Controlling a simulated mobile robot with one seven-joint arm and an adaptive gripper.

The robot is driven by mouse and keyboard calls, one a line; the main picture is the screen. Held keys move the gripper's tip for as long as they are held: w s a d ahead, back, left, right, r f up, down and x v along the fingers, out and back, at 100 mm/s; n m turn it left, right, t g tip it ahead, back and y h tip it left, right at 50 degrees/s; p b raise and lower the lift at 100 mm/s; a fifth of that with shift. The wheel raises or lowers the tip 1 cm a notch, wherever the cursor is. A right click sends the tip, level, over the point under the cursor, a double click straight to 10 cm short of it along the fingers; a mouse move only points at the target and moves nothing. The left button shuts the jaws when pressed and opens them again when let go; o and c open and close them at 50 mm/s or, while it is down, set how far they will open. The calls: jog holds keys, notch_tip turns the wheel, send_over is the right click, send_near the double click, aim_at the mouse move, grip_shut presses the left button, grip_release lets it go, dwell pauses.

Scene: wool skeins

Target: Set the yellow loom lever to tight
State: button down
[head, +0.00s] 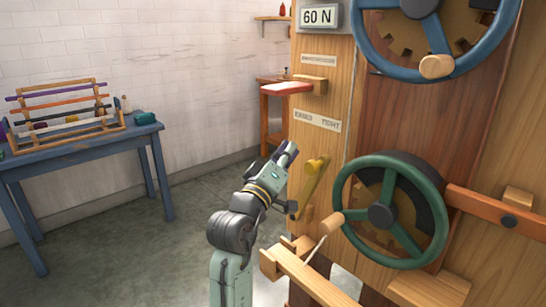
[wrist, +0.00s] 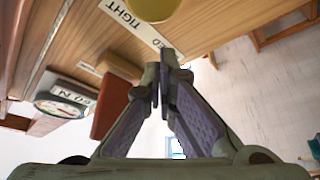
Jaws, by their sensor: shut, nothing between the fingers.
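The yellow loom lever (head: 308,190) is on the wooden loom front, its upper end leaning right in the head view. Its round yellow knob (head: 315,165) also shows at the top edge of the wrist view (wrist: 153,8). A label (head: 318,120) reading EASED on the left and TIGHT on the right sits above the lever; part of it shows upside down in the wrist view (wrist: 128,22). My gripper (head: 289,150) is shut and empty, just left of the knob and below the label. It looks apart from the knob, though the depth gap is hard to judge.
A red lever (head: 288,88) juts out above, under a 60 N display (head: 319,16). A green handwheel (head: 390,212) is right of the yellow lever, a blue handwheel (head: 435,40) above it. Wooden beams (head: 310,278) project below. A blue table (head: 80,150) stands far left; floor between is clear.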

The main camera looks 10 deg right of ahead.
jog(key=s+d+m+b, duration=0.1)
jog(key=s+d+f+m+h+b, duration=0.1)
jog(key=s, duration=0.1)
jog(key=shift+s+d+m, duration=0.15)
jog(key=shift+m, duration=0.15)
